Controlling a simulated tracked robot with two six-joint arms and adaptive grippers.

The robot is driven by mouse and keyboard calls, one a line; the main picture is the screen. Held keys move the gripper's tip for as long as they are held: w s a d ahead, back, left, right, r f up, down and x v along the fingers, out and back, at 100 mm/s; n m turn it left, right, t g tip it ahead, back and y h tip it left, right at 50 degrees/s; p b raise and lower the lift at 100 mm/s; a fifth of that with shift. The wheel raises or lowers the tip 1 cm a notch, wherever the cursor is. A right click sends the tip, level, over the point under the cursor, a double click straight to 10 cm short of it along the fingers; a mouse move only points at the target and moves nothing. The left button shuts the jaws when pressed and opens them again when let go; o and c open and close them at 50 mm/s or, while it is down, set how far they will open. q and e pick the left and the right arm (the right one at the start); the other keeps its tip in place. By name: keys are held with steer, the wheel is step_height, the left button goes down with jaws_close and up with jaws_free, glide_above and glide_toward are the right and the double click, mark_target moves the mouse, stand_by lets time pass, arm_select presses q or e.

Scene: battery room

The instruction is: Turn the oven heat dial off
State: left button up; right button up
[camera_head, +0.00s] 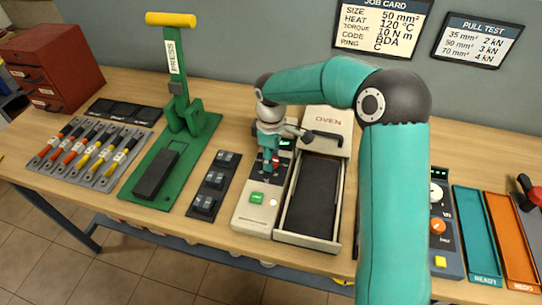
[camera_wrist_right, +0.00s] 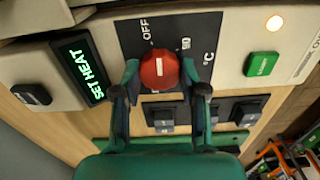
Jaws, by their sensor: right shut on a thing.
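The oven (camera_head: 340,126) stands in the middle of the bench, with a pale control panel (camera_head: 248,214) at its left. In the right wrist view, the display (camera_wrist_right: 82,68) reads SET HEAT. My left gripper is not in view.
A green button (camera_wrist_right: 262,64) and a lit lamp (camera_wrist_right: 274,23) are on the same panel. The oven's dark drawer (camera_head: 313,193) is open beside it. A black switch block (camera_head: 214,182) and a green press (camera_head: 183,118) stand left. My right arm covers bench to the right.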

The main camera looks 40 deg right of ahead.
steer(key=shift+n, duration=1.7)
steer(key=shift+d, duration=0.1)
steer(key=o, duration=1.1)
steer(key=shift+o, duration=0.2)
steer(key=shift+r, duration=0.15)
step_height(320, 180, up, 12)
steer(key=shift+f, duration=0.2)
